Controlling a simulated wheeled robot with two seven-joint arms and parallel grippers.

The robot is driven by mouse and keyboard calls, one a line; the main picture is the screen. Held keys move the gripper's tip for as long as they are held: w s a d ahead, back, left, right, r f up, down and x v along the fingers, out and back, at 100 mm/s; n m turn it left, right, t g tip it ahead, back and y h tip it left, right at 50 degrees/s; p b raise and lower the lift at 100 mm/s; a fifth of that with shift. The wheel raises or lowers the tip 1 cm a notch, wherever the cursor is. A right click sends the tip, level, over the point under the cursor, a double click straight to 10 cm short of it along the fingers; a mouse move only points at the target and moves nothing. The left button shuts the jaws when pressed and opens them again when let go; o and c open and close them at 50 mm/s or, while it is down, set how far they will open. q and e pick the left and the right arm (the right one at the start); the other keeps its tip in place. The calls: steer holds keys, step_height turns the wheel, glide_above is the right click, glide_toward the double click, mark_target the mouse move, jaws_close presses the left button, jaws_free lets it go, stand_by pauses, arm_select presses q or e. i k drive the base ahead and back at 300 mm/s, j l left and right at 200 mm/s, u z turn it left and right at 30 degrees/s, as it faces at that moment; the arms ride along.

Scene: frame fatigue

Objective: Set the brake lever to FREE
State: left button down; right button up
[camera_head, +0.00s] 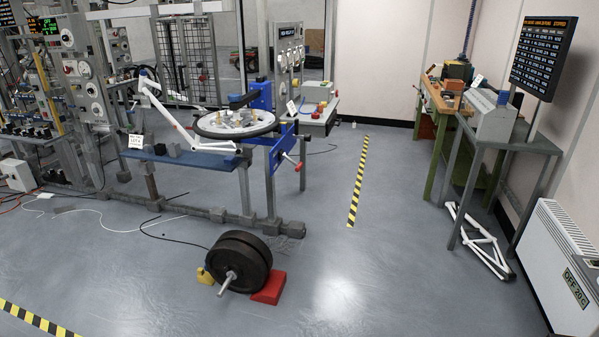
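No lever labelled FREE can be made out in the head view, so I cannot tell which part is the brake lever. A small red-ended handle (293,161) sticks out from the blue upright of the test rig (269,160). A black-tyred wheel (236,123) lies nearly flat on top of the rig, beside a white bicycle frame (165,112). Small white tags on the rig are too small to read. Neither of my grippers is in view.
A black weight roll (238,262) stands on the floor between a yellow chock (205,276) and a red chock (269,288). A heater (558,262) stands at right. The middle floor is clear.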

mark_target(300, 166)
steer(key=i+j+z, duration=0.1)
steer(key=z, duration=0.25)
steer(key=i+j+z, duration=0.1)
steer(key=z, duration=0.3)
steer(key=i+j+z, duration=0.1)
steer(key=z, duration=0.25)
steer(key=i+j+z, duration=0.1)
steer(key=j, duration=0.4)
steer(key=i+j+z, duration=0.1)
steer(key=j, duration=0.4)
steer(key=i+j+z, duration=0.15)
steer(key=j, duration=0.4)
steer(key=i+j+z, duration=0.1)
steer(key=j, duration=0.4)
steer(key=i, duration=0.05)
